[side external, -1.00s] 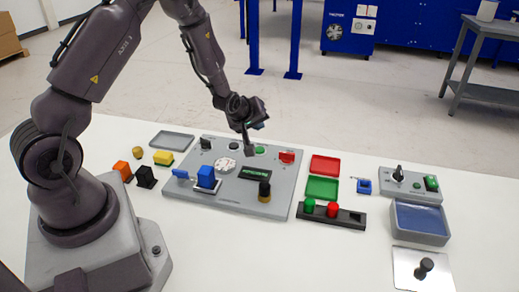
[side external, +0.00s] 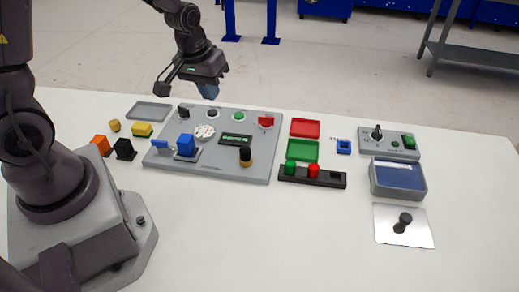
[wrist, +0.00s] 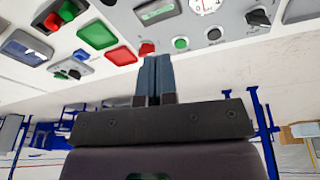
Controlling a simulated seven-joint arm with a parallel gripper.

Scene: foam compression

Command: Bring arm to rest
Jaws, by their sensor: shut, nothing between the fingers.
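My gripper (side external: 209,92) is in the air above the back edge of the grey control panel (side external: 215,168), apart from it. In the wrist view its two blue-grey fingers (wrist: 153,62) lie together with nothing between them. The panel carries a white dial (side external: 204,132), a green button (side external: 239,116), a red switch (side external: 266,121), a blue block-shaped part (side external: 186,145) and a black knob (side external: 245,155). Nothing is held.
Left of the panel are an empty grey tray (side external: 149,112), a yellow block (side external: 142,130), and orange and black blocks. The front table is clear.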

